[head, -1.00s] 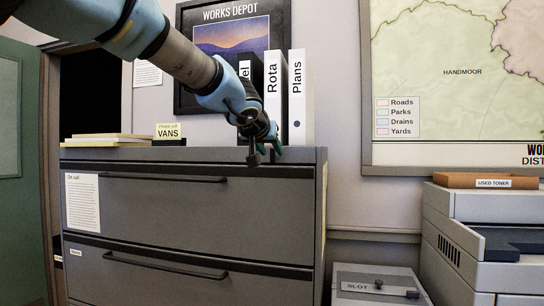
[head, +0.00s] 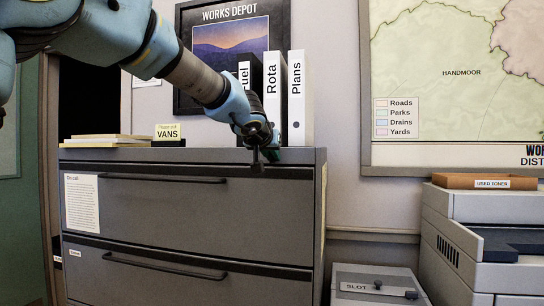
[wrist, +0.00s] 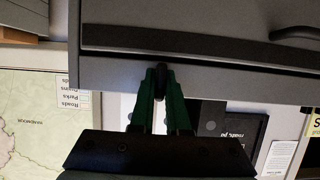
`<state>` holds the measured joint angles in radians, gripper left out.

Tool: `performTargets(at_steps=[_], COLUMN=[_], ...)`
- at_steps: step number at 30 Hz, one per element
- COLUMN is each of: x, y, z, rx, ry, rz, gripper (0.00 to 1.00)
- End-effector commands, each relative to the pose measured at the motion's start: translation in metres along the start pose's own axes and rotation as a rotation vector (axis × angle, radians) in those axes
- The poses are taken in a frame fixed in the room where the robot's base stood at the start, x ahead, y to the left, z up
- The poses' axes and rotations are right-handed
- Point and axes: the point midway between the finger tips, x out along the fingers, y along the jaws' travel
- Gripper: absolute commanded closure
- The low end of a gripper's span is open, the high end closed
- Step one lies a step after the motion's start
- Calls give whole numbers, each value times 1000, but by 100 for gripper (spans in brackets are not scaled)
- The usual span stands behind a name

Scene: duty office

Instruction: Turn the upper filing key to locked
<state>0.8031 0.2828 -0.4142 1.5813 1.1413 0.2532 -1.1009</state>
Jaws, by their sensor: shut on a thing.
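The grey filing cabinet (head: 200,205) stands in the middle of the head view, with both drawers shut. My gripper (head: 266,162) is at the upper right of its front, just below the top edge. In the wrist view, the two green fingers of my gripper (wrist: 161,84) are closed on a small dark key (wrist: 161,70) at the cabinet front (wrist: 230,72). The fingers hide most of the key and its lock, and I cannot read any lock marking or the key's exact angle.
Binders (head: 295,100) stand on the cabinet top behind my gripper. Yellowish folders (head: 105,138) and a VANS sign (head: 168,132) are at its left. Below right is a grey box (head: 375,280) marked SLOT, beside a printer (head: 465,240) with a used-toner tray (head: 484,181) on top.

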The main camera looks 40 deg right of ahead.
Motion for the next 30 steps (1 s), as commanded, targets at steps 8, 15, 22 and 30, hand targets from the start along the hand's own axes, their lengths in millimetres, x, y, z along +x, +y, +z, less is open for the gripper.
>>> performTargets(at_steps=[8,15,22,30], x=[0,0,1,2], y=[0,0,2,4], z=[0,0,3,6], rx=[0,4,59,234], ry=[0,0,1,4], rz=[0,-2,-23,-93], gripper=[100,100,100,100])
